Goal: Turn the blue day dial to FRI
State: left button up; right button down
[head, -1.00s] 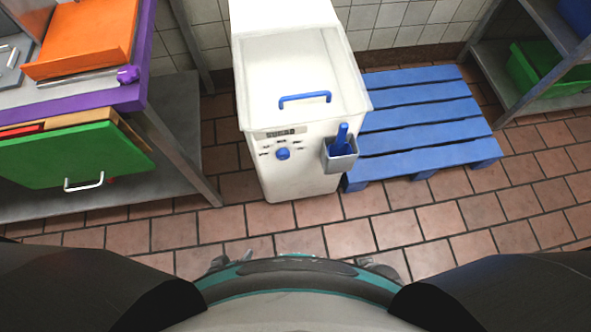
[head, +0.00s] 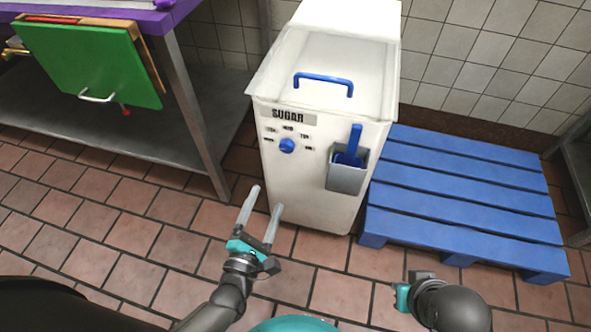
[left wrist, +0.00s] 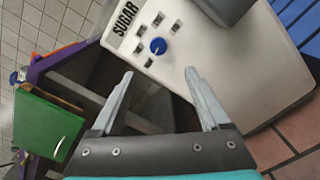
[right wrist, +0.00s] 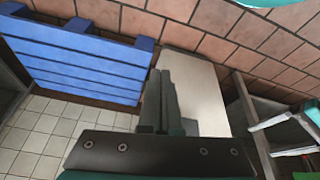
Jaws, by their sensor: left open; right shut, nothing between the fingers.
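The blue day dial (head: 287,146) is a round knob on the front of the white sugar bin (head: 310,190), below the SUGAR label, with small day labels around it. It also shows in the left wrist view (left wrist: 158,46). The day it points to is too small to read. My left gripper (head: 263,197) is open and empty, below and in front of the dial, apart from it. In the left wrist view its fingers (left wrist: 160,75) point toward the dial. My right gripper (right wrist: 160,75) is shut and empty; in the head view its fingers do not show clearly.
A grey holder (head: 346,178) with a blue scoop (head: 350,148) hangs on the bin front, right of the dial. The lid has a blue handle (head: 323,79). A blue pallet (head: 460,222) lies on the right. A steel table with a green board (head: 90,68) stands on the left.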

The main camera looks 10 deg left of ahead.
pick_arm(q)
jog(key=b, duration=0.2)
send_near(286, 149)
jog(key=shift+w+f+b, duration=0.2)
jog(key=shift+w+b, duration=0.75)
jog(key=shift+w, duration=2.2)
jog(key=shift+w+d+b, duration=0.1)
jog(key=shift+w+b, duration=0.3)
jog(key=shift+w, duration=0.75)
pick_arm(e)
jog(key=w+a+r+t+y, duration=0.3)
jog(key=w+a+t, duration=0.2)
jog(key=a, duration=0.1)
jog(key=shift+a+n+t, duration=0.15)
jog(key=shift+n+t, duration=0.25)
jog(key=shift+r, duration=0.15)
pick_arm(q)
grip_shut()
